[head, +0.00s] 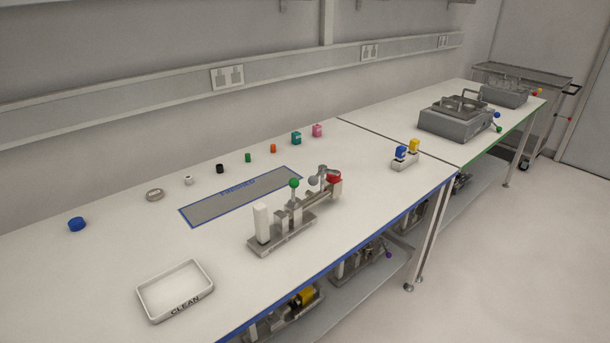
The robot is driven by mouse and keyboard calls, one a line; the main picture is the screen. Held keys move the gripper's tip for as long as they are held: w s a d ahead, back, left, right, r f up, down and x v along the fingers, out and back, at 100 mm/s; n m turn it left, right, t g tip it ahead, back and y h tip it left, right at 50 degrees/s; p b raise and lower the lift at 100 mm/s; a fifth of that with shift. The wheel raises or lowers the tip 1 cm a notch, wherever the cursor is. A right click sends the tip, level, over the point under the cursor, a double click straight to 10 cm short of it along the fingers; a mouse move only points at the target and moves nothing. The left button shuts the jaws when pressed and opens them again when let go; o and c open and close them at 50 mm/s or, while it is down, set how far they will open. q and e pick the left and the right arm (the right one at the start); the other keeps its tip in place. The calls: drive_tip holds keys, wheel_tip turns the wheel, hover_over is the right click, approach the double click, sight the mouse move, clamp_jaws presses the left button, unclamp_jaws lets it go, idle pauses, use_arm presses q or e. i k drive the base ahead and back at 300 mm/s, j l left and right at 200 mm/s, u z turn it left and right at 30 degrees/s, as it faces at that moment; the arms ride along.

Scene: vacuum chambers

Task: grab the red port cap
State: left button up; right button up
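A red cap (334,179) sits at the far right end of a small metal apparatus (283,232) on the near table. The apparatus has a white upright block, a green ball knob and grey round parts close to the red cap. The grey parts stand just left of the cap, and I cannot tell if they touch it. Neither of my grippers shows in the head view.
A white tray marked CLEAN (149,304) lies at the front left. A grey mat with a blue border (200,214) lies behind the apparatus. A blue cap (77,224) and several small coloured parts line the back. Blue and yellow pieces (401,153) stand right.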

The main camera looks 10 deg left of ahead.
sight(330, 178)
drive_tip(key=i+l+u, duration=0.2)
drive_tip(key=l+u, duration=0.15)
drive_tip(key=i+l+u, duration=0.1)
drive_tip(key=l+u, duration=0.2)
drive_tip(key=i+l+u, duration=0.1)
drive_tip(key=l+u, duration=0.25)
drive_tip(key=l, duration=0.15)
